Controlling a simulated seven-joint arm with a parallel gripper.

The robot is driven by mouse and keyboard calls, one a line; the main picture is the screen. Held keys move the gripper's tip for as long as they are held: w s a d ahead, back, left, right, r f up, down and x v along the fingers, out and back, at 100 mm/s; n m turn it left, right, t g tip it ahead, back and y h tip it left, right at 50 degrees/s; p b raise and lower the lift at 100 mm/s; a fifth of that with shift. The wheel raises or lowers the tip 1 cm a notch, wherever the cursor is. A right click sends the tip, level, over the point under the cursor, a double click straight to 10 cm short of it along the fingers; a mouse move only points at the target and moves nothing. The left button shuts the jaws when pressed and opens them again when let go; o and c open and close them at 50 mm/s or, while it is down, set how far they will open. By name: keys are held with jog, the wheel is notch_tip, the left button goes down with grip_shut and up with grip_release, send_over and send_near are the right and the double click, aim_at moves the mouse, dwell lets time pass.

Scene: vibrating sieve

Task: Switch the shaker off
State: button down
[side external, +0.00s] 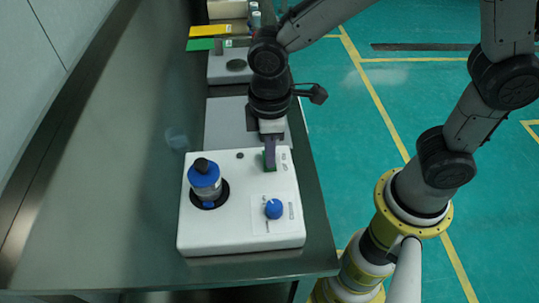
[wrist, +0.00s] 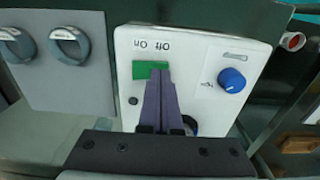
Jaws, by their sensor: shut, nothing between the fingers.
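The shaker is a white box (side external: 225,238) near the front end of the bench, and it fills the middle of the wrist view (wrist: 203,48). A green switch (wrist: 143,70) sits on its top, beside upside-down "On" and "Off" labels (wrist: 152,46). My gripper (wrist: 158,74) is shut and empty. Its purple fingertips are at the switch and cover part of it; I cannot tell whether they touch or which side is pressed. In the side view my gripper (side external: 270,163) points down at the box's far right corner.
A blue-banded vessel with a black cap (side external: 204,178) stands in the shaker's round recess. A blue knob (side external: 273,209) is near its front right. A grey panel (wrist: 85,95) with two ring-shaped parts lies beside the box. Another white device (side external: 228,68) stands farther back.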

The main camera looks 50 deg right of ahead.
notch_tip(320, 180, up, 7)
dwell(0.8)
jog(key=shift+f, duration=0.1)
jog(key=s+d+r+m+t, duration=0.2)
jog(key=d+r+m+t, duration=0.15)
jog(key=d+r, duration=0.5)
jog(key=s+d+f+m+t, duration=0.2)
jog(key=s+d+f+m, duration=0.2)
jog(key=s+d, duration=0.4)
jog(key=shift+s+m, duration=0.55)
jog(key=shift+m, duration=0.2)
